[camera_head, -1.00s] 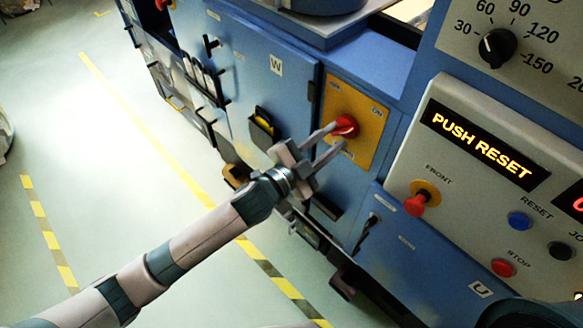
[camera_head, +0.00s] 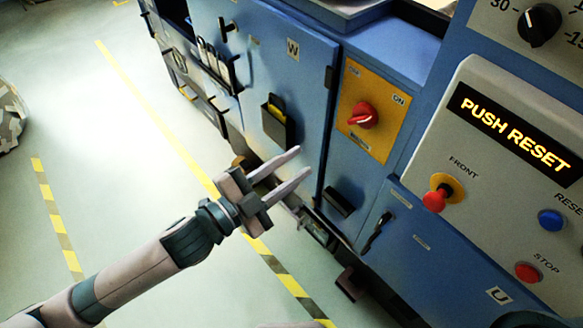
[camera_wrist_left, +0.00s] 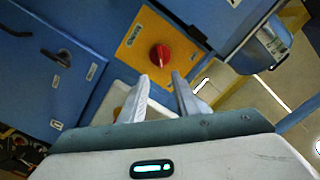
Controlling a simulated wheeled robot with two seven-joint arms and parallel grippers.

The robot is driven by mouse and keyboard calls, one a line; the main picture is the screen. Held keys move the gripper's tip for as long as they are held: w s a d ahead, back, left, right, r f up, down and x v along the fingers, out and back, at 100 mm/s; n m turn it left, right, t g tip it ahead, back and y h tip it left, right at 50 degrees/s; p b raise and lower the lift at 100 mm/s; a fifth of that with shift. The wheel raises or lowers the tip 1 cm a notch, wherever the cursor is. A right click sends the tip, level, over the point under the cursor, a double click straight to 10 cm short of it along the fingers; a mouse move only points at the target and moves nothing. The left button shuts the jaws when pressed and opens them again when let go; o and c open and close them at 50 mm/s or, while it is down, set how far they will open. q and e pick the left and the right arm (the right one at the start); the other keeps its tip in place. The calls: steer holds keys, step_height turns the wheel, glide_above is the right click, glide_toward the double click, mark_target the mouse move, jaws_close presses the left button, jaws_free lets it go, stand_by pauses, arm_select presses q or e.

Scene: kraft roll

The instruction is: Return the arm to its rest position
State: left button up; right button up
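My left gripper (camera_head: 289,175) is open and empty, in front of the blue cabinet and below the red rotary switch (camera_head: 363,115). The switch sits on a yellow plate (camera_head: 385,148) and stands clear of the fingers. In the left wrist view, the open fingers (camera_wrist_left: 160,100) point toward the cabinet, with the red switch (camera_wrist_left: 159,56) beyond them. My left arm (camera_head: 125,268) reaches in from the lower left. My right gripper does not show.
A grey control panel (camera_head: 420,215) on the right carries a lit "PUSH RESET" display (camera_head: 515,134), a red front button (camera_head: 435,201), a blue button (camera_head: 551,220) and a red stop button (camera_head: 528,272). Open floor (camera_head: 90,120) with yellow lines lies to the left.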

arm_select(q)
steer(key=shift+a, duration=0.1)
stand_by(0.6)
